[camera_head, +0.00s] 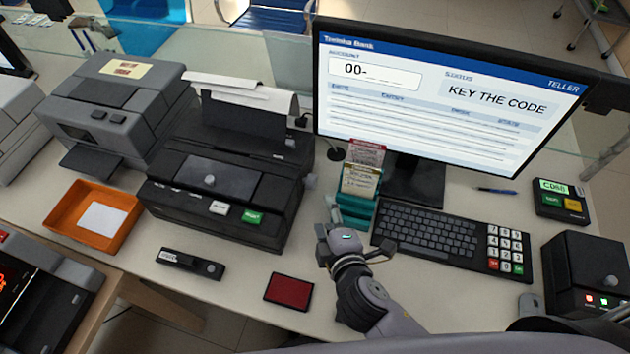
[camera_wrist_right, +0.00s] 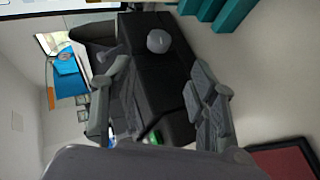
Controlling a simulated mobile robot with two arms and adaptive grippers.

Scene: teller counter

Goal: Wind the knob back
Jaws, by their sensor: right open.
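A grey round knob (camera_head: 310,181) sticks out of the right side of the black printer (camera_head: 175,207). In the right wrist view the knob (camera_wrist_right: 158,41) shows whole on the printer's dark side wall (camera_wrist_right: 155,80). My right gripper (camera_head: 333,225) is over the counter, in front and to the right of the knob and apart from it. Its fingers are spread and empty; in the right wrist view the knob is above the gap between them. My left gripper is not in view.
Teal slip holder (camera_head: 354,209) stands close beside my right gripper, with the keyboard (camera_head: 425,235) to the right. A red pad (camera_head: 289,291) and a black stapler-like item (camera_head: 191,264) lie in front of the printer. Monitor (camera_head: 440,90) reads "KEY THE CODE".

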